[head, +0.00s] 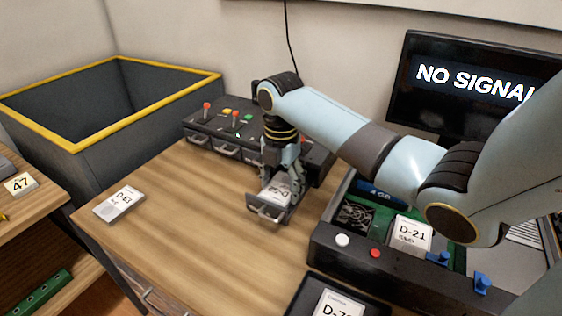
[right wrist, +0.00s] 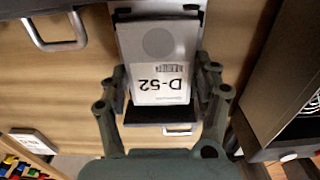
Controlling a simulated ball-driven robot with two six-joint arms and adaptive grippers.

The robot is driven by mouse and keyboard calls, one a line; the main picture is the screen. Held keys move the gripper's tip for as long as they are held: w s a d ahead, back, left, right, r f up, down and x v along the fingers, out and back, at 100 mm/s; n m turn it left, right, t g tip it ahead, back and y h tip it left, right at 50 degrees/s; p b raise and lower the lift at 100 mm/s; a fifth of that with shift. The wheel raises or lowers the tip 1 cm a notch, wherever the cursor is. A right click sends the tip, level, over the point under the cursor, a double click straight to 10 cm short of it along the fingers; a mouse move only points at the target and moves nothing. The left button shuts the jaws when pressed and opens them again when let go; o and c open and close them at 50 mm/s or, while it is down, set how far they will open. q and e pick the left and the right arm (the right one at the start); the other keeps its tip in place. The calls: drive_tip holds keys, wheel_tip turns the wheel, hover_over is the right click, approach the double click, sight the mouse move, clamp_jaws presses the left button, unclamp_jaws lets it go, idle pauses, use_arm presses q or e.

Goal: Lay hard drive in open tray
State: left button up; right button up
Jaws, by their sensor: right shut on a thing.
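The hard drive labelled D-52 (right wrist: 160,60) is a flat grey block with a white label, in the right wrist view. It also shows below my gripper in the head view (head: 276,193). My right gripper (head: 279,184) points down and is shut on the drive, one finger at each side. The open tray (head: 265,212), dark with a metal handle, sticks out from the front of the black drive unit (head: 225,133). The drive lies flat over or in the tray; I cannot tell whether it touches the floor. The tray's front wall (right wrist: 160,114) shows past the drive's end. My left gripper is not in view.
A drive D-43 (head: 120,204) lies at the table's left edge. An open case (head: 330,250) with drive D-21 (head: 410,235) stands right of the tray. Another drive (head: 335,305) lies in front. A yellow-rimmed bin (head: 75,145) stands back left. The middle of the table is clear.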

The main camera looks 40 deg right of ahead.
drive_tip(key=shift+f, duration=0.45)
idle(0.4)
drive_tip(key=o, duration=1.4)
drive_tip(key=shift+o, duration=0.2)
drive_tip(key=shift+o, duration=0.7)
wheel_tip(320, 180, up, 8)
drive_tip(key=p, duration=0.9)
drive_tip(key=shift+r, duration=0.1)
